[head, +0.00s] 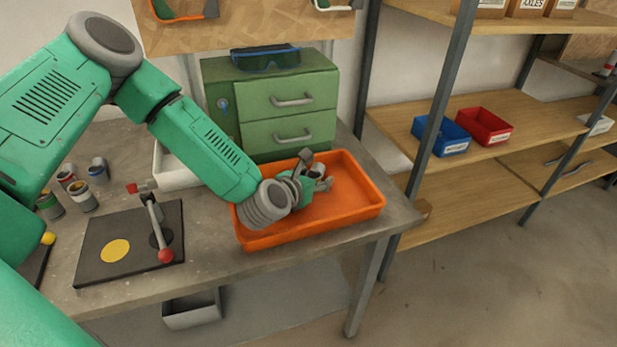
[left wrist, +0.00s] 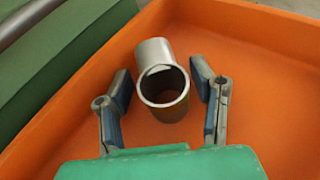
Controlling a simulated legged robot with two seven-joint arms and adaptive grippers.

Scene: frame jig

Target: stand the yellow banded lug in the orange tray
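A grey, hollow metal lug (left wrist: 152,52) is in the orange tray (head: 350,212), its open end facing the left wrist camera. No yellow band shows on it, and I cannot tell whether it stands upright or is tilted. My left gripper (head: 314,174) is over the tray. In the left wrist view its fingers (left wrist: 163,98) are spread on both sides of the lug, with a gap on each side. The orange tray floor (left wrist: 265,85) shows around them. My right gripper is not in view.
A black plate (head: 97,262) with a yellow disc and red-knobbed lever lies left of the tray. Several banded cans (head: 83,197) stand farther left. A green drawer cabinet (head: 285,115) stands behind the tray, beside a white bin (head: 175,172). The tray's right part is bare.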

